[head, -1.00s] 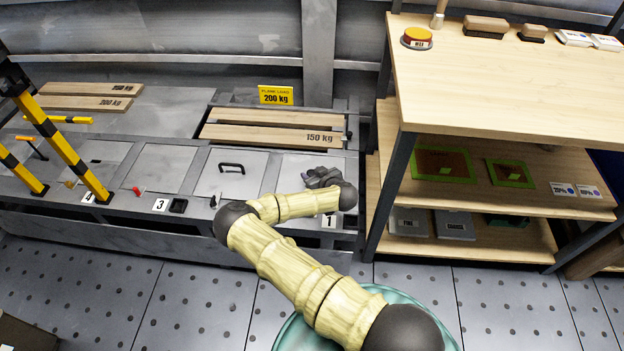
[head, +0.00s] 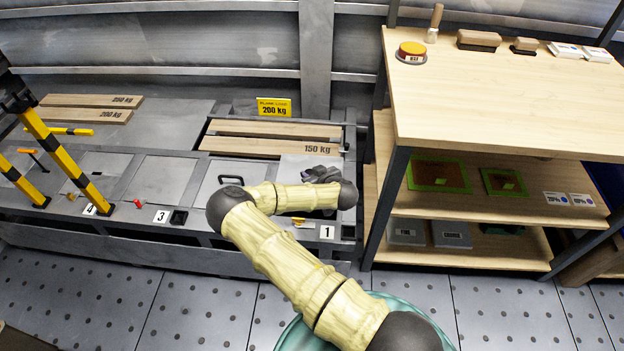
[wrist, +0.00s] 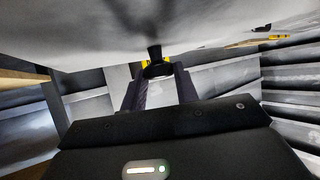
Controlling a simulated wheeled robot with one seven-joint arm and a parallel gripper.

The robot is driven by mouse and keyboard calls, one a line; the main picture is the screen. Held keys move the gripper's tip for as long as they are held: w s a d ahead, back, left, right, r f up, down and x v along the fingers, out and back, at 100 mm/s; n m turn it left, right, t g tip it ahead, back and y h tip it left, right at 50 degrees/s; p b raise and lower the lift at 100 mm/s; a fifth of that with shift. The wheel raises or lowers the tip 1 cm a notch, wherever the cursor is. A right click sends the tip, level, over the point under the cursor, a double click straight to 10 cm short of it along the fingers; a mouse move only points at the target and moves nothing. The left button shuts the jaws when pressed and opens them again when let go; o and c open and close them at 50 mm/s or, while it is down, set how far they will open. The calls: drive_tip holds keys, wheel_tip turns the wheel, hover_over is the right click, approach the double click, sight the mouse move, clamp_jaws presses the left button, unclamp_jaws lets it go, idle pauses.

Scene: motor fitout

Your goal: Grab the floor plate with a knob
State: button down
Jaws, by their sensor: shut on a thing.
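The floor plate with a knob is a light grey square panel (head: 296,164) at bay 1, partly hidden behind my gripper and arm in the head view. My gripper (head: 322,174) is at its face. In the wrist view the plate's pale surface (wrist: 90,35) fills the top of the picture. A black knob (wrist: 155,54) sticks out from it between the fingers of my gripper (wrist: 157,78), which are shut on it. The plate looks raised off its bay, with a dark gap below and a yellow part (head: 299,221) showing there.
Another plate with a black bar handle (head: 231,180) lies to the left. Planks marked 150 kg (head: 270,147) lie behind. A wooden shelf unit (head: 480,90) stands close on the right. Yellow-black barrier posts (head: 62,150) stand at left.

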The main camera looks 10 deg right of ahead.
wheel_tip(320, 180, up, 4)
drive_tip(key=shift+r+p, duration=0.1)
drive_tip(key=shift+p, duration=0.35)
